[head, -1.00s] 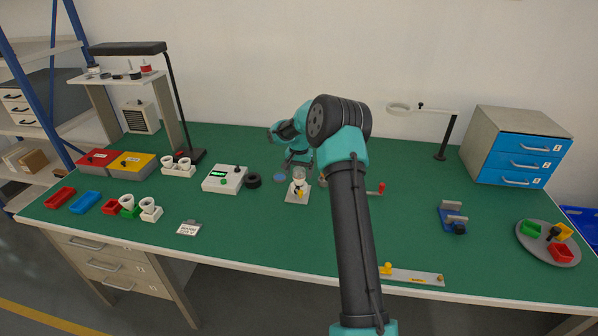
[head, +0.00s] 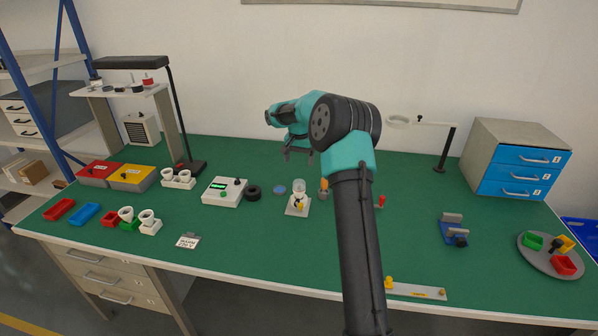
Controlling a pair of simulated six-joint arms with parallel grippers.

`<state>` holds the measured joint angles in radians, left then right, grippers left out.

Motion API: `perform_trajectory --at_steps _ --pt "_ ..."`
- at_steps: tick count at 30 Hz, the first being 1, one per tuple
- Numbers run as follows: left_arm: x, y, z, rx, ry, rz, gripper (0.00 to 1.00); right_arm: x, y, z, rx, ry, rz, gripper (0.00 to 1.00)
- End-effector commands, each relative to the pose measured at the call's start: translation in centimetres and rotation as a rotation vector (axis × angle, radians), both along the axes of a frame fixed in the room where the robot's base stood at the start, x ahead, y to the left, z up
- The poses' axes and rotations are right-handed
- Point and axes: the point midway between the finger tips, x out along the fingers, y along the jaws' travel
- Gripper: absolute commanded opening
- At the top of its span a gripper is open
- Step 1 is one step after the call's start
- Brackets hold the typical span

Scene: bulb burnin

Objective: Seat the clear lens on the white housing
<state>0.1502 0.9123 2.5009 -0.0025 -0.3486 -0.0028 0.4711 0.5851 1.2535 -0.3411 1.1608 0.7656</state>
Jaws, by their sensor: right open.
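A clear, pale dome-like piece, which looks like the lens (head: 299,185), stands upright at the small fixture near the middle of the table. The fixture's pale base plate (head: 292,211) lies flat on the green mat. My right gripper (head: 299,155) is open and empty, raised above and behind the lens, apart from it. My left gripper is not in view.
A meter box (head: 223,192) and a black ring (head: 253,192) stand left of the fixture, with a blue disc (head: 279,190) close by. A screwdriver-like tool (head: 323,188) is just to the right. A magnifier arm (head: 420,123) stands back right. The front middle mat is clear.

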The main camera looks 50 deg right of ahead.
Motion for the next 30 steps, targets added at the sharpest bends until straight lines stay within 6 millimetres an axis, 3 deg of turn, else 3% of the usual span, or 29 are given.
perform_trajectory --at_steps 6,12,30 --pt "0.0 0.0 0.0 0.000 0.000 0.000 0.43 0.1 0.0 4.1 0.000 -0.002 0.000 0.83" --pt "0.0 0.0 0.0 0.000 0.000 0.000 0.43 0.0 0.0 6.0 0.000 -0.001 0.000 0.83" --pt "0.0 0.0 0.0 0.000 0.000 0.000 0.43 0.3 0.4 6.0 0.001 -0.002 0.013 0.83"
